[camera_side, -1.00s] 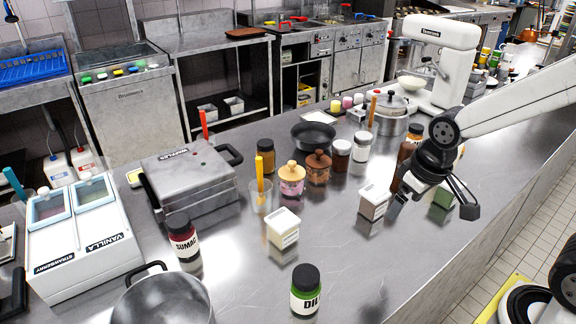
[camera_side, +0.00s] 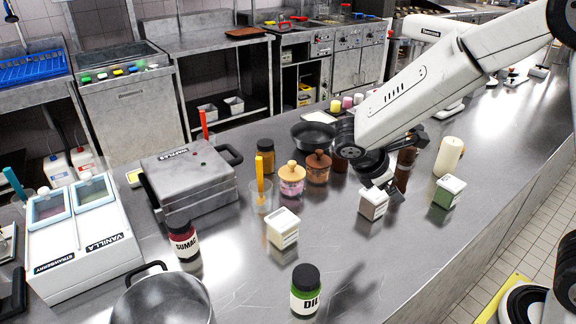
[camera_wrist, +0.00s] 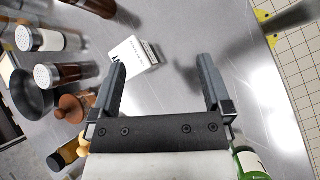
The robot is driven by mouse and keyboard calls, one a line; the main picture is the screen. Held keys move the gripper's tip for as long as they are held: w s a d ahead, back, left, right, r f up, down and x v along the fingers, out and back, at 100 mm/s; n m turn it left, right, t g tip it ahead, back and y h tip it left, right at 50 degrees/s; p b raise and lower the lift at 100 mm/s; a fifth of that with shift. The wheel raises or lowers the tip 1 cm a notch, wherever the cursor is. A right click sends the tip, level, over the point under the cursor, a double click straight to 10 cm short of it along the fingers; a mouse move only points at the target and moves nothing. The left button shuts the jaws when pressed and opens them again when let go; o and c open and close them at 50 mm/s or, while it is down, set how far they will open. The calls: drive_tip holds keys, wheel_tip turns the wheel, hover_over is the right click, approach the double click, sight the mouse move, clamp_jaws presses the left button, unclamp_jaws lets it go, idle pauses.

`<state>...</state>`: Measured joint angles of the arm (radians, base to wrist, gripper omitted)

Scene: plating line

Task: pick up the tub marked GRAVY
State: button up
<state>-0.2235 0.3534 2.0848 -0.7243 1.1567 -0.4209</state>
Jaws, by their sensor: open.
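Three small tubs with white lids stand on the steel counter, and I cannot read GRAVY on any of them. One is a brownish tub (camera_side: 373,204) beside my gripper (camera_side: 394,188), one is a cream tub (camera_side: 283,229) to its left, and one is a green tub (camera_side: 448,191) to its right. In the wrist view a white-lidded tub (camera_wrist: 132,60) lies ahead of the left finger, partly hidden by it. It looks like the brownish one. My gripper (camera_wrist: 162,78) is open, with nothing between its fingers.
A cream cylinder (camera_side: 448,157) stands behind the green tub. Pink (camera_side: 291,180) and brown (camera_side: 318,168) lidded jars and a dark pan (camera_side: 314,137) stand left of my arm. The DILL jar (camera_side: 305,291) is near the front. Counter between it and the tubs is clear.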

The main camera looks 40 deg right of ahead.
drive_tip(key=w+a+r+n+t+h, duration=0.1)
drive_tip(key=w+n+t+h, duration=0.1)
drive_tip(key=w+n+h, duration=0.45)
drive_tip(key=m, duration=0.1)
approach(375, 192)
drive_tip(key=d, duration=0.2)
drive_tip(key=d+y, duration=0.1)
drive_tip(key=shift+w+d+f, duration=0.15)
drive_tip(key=shift+f, duration=0.1)
drive_tip(key=shift+x, duration=1.3)
drive_tip(key=shift+d, duration=0.1)
drive_tip(key=shift+x, duration=2.5)
drive_tip(key=shift+c, duration=0.2)
drive_tip(key=c, duration=1.1)
